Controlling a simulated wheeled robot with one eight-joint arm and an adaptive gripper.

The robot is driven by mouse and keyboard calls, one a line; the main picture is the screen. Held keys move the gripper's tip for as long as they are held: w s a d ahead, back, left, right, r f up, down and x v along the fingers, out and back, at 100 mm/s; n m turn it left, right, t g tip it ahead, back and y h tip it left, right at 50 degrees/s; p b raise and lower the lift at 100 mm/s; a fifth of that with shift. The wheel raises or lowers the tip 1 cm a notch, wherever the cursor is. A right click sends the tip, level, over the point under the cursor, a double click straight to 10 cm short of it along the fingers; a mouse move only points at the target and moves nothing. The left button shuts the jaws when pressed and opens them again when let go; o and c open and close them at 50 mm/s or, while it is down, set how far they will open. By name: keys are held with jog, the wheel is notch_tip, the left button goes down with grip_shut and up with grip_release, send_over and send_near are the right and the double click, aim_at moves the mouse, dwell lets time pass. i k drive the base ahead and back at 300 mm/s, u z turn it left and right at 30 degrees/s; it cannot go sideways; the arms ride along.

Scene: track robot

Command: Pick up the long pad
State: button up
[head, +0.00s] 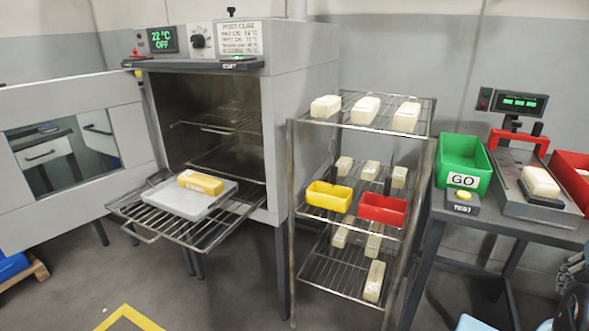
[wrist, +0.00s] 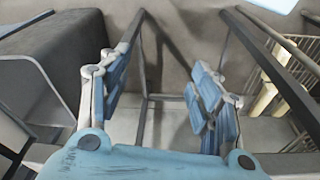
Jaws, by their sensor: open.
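Several cream pads sit on the wire rack (head: 430,150). One on the bottom shelf, a pad (head: 374,280) lying lengthwise, looks longer than most, but I cannot tell for certain which is the long pad. Three pads, one of them the middle pad (head: 366,109), lie on the top shelf. A yellow pad (head: 200,182) lies on a pale plate on the pulled-out oven shelf. In the wrist view my gripper (wrist: 160,85) is open and empty, with blue fingers apart. Part of a cream pad (wrist: 264,100) shows on wire shelving at the right of that view, clear of the fingers.
The oven (head: 300,90) stands open, its door (head: 60,180) swung left and its wire shelf (head: 190,235) sticking out. A yellow bin (head: 329,197) and red bin (head: 382,209) sit on the rack. A green GO bin (head: 462,165) and a scale holding a pad (head: 541,182) are right.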

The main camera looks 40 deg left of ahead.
aim_at(209, 186)
jog(key=u, duration=2.7)
jog(key=k, duration=0.55)
jog(key=u, duration=0.25)
jog(key=i, duration=0.5)
jog(key=u, duration=0.5)
jog(key=i, duration=1.2)
jog(key=z, duration=0.1)
